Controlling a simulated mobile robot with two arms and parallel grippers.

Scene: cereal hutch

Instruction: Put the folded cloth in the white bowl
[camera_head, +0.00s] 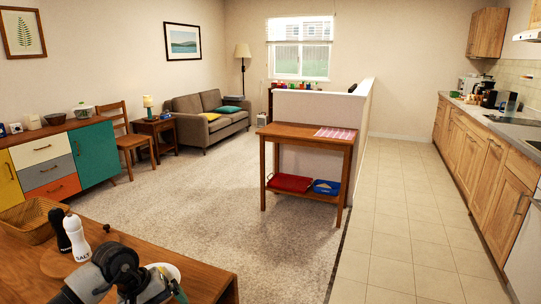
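A pink patterned flat piece (335,133) lies on top of the wooden console table (290,130) in the middle; it may be the folded cloth, but I cannot be sure. A white rounded rim (168,269) shows on the near wooden table, partly hidden behind my dark arm; I cannot tell if it is the bowl. A small white bowl-like dish (83,111) with something green stands on the sideboard. My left arm comes in at the bottom left; its gripper (150,284) is over the near table, and its fingers are not clear. My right gripper is not in view.
The near table (200,262) holds a wicker basket (30,219), a black mill (59,231) and a white salt mill (77,238). Carpet and the tiled aisle (405,220) are clear.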

